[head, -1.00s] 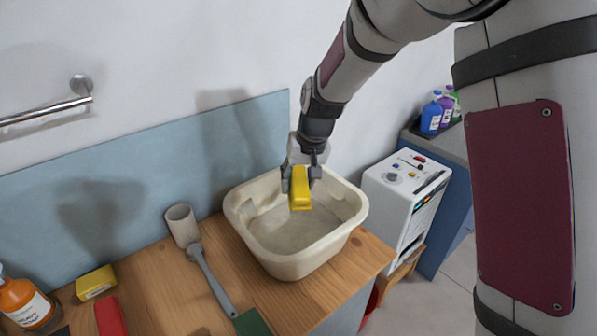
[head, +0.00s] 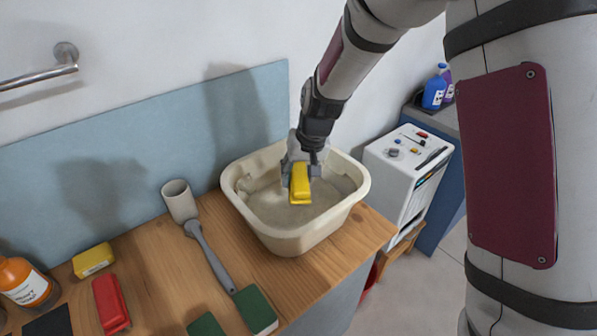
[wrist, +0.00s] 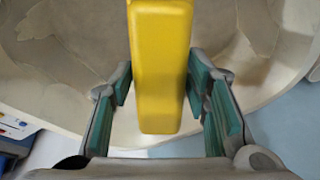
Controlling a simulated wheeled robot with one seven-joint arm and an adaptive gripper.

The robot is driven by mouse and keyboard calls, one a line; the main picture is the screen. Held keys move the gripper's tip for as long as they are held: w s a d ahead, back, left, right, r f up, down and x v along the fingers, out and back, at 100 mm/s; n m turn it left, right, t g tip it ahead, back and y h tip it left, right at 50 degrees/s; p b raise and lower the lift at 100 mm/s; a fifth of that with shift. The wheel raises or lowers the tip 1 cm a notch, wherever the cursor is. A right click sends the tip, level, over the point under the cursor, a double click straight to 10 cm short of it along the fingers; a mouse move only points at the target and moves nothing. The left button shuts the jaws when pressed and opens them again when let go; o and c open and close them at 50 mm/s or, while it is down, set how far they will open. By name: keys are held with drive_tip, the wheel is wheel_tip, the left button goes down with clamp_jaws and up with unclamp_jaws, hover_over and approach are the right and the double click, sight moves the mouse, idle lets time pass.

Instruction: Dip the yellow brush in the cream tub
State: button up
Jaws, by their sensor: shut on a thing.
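The yellow brush (head: 301,184) is a block held upright in my gripper (head: 300,172). In the wrist view, the brush (wrist: 160,65) lies between the teal pads of my gripper (wrist: 160,82). The cream tub (head: 292,241) is a rounded basin on the wooden counter, with its open top facing up. My gripper and the brush are over the tub's opening, near its middle. I cannot tell how far the brush's lower end is from the tub's bottom. The tub's pale wall (wrist: 65,95) surrounds the brush in the wrist view.
A grey long-handled brush with a cup-like head (head: 181,201) lies left of the tub. Red (head: 110,303), yellow (head: 93,260) and green (head: 256,310) blocks and an orange bottle (head: 25,284) are farther left or nearer. A white machine (head: 405,173) stands right. A blue panel backs the counter.

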sight(299, 171)
idle(0.4)
drive_tip(key=shift+r+p, duration=1.35)
drive_tip(key=shift+r, duration=3.5)
drive_tip(key=shift+r+p, duration=0.35)
drive_tip(key=shift+r, duration=1.65)
